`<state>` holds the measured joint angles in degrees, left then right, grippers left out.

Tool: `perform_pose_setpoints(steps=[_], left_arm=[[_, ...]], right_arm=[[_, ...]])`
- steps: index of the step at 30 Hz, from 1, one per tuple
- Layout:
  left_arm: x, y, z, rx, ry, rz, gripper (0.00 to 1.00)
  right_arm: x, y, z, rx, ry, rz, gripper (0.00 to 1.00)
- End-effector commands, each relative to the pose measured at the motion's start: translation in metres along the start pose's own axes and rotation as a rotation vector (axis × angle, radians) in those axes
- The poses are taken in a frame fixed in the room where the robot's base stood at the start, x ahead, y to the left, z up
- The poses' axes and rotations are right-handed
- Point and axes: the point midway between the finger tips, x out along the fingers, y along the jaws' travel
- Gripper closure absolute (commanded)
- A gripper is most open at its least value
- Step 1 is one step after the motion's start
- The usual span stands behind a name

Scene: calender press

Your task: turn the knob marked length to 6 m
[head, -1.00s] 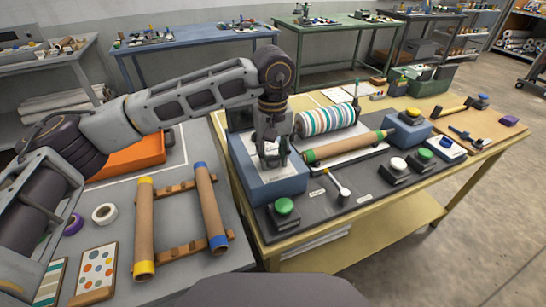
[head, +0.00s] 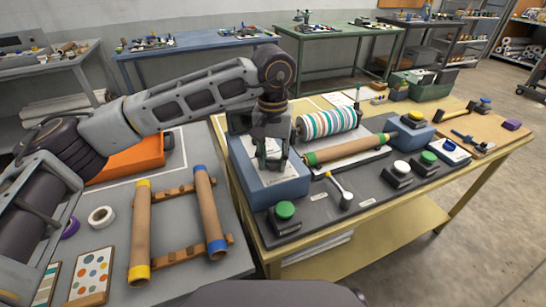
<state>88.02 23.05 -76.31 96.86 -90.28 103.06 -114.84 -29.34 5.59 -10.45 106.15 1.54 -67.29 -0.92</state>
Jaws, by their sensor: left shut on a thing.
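The blue-grey control box (head: 290,187) stands at the left end of the press, with a pale label panel on its top. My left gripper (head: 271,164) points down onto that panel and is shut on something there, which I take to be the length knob. The fingers hide the knob, and its marks and setting cannot be read. My right gripper is not in view.
Left are tubes on a wooden rack (head: 180,255) and an orange tray (head: 135,160).

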Motion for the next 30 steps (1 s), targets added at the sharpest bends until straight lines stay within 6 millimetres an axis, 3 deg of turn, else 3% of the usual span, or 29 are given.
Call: perform_pose_setpoints(steps=[6, 7, 12, 23, 30], left_arm=[[-0.002, 0.0, -0.001, -0.001, 0.004, 0.001, 0.88], [-0.002, 0.0, -0.001, -0.001, 0.004, 0.001, 0.61], [-0.001, 0.0, -0.001, -0.001, 0.002, 0.001, 0.43], [-0.002, 0.0, 0.0, -0.001, 0.001, 0.0, 0.43], [-0.016, 0.0, -0.001, -0.001, 0.003, 0.001, 0.43]], right_arm=[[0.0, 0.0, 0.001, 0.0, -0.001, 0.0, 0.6], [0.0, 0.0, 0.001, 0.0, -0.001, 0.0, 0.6], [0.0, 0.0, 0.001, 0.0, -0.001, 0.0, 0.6], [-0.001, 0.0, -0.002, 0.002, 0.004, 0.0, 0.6], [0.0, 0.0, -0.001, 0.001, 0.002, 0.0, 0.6]])
